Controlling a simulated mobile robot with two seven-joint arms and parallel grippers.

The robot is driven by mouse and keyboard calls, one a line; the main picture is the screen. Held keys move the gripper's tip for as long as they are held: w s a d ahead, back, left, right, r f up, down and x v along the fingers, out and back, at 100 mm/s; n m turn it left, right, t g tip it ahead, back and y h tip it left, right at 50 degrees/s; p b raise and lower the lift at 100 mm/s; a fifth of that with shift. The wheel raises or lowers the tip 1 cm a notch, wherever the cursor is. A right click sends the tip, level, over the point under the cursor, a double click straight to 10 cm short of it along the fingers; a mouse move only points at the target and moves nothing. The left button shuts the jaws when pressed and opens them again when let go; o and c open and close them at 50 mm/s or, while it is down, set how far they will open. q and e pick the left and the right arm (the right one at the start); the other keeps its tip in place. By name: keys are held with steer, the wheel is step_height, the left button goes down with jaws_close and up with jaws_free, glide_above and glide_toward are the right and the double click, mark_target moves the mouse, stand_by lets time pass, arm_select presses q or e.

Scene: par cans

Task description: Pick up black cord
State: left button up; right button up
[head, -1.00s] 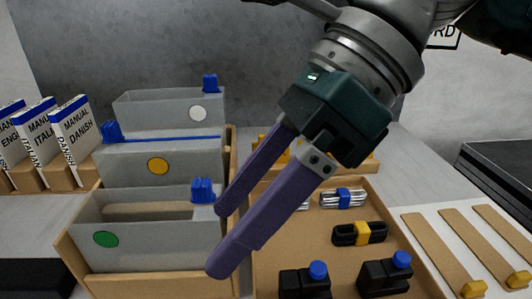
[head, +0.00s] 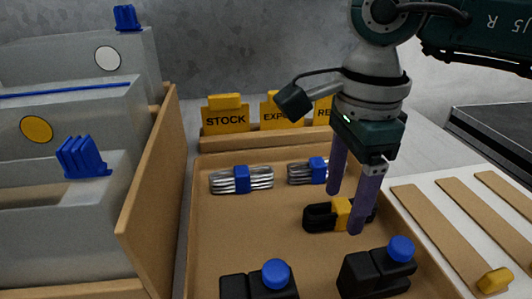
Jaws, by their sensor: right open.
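The black cord (head: 319,217) is a folded bundle with a yellow band around its middle. It lies in the shallow brown tray (head: 225,231), near the tray's right side. My right gripper (head: 345,212) is open, with its two purple fingers pointing down at the cord. One finger shows behind the yellow band and the other in front of it, covering part of the cord's right end. I cannot tell whether either finger touches it. My left gripper is not in view.
Two silver bundles with blue bands (head: 242,180) (head: 308,171) lie behind the cord. Two black blocks with blue caps (head: 259,282) (head: 377,270) stand in front. Yellow-topped signs (head: 226,114) line the back. Grey bins (head: 70,225) stand at left.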

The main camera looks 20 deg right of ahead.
step_height(320, 180, down, 2)
steer(key=shift+f, duration=0.1)
jaws_close()
stand_by(0.6)
